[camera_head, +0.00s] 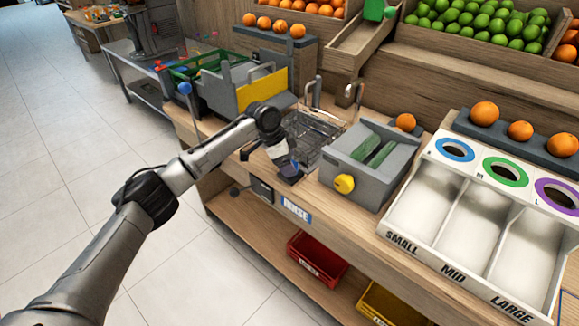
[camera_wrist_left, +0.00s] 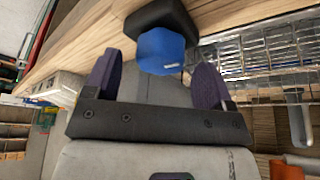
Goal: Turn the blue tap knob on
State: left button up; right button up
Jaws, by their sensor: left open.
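The blue tap knob (camera_wrist_left: 161,51) shows in the left wrist view, on a dark mount at the wooden counter's edge. My left gripper (camera_wrist_left: 158,80) is open, with one purple finger pad on each side of the knob. A gap shows between each pad and the knob, and the knob's near face is in line with the fingertips. In the head view my left gripper (camera_head: 288,166) is at the counter edge in front of the wire sink basket, and it mostly hides the knob. My right gripper is not in view.
A wire basket (camera_head: 318,132) lies just behind the gripper. A "RINSE" sign (camera_head: 297,211) is on the counter front. A grey box with a yellow knob (camera_head: 344,184) stands to the right, beside the sorting bins (camera_head: 466,205). Red (camera_head: 316,259) and yellow crates sit below.

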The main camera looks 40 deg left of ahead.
pick_arm(q)
jog(key=shift+w+d+f, duration=0.15)
jog(key=shift+f, duration=0.45)
jog(key=shift+c, duration=0.4)
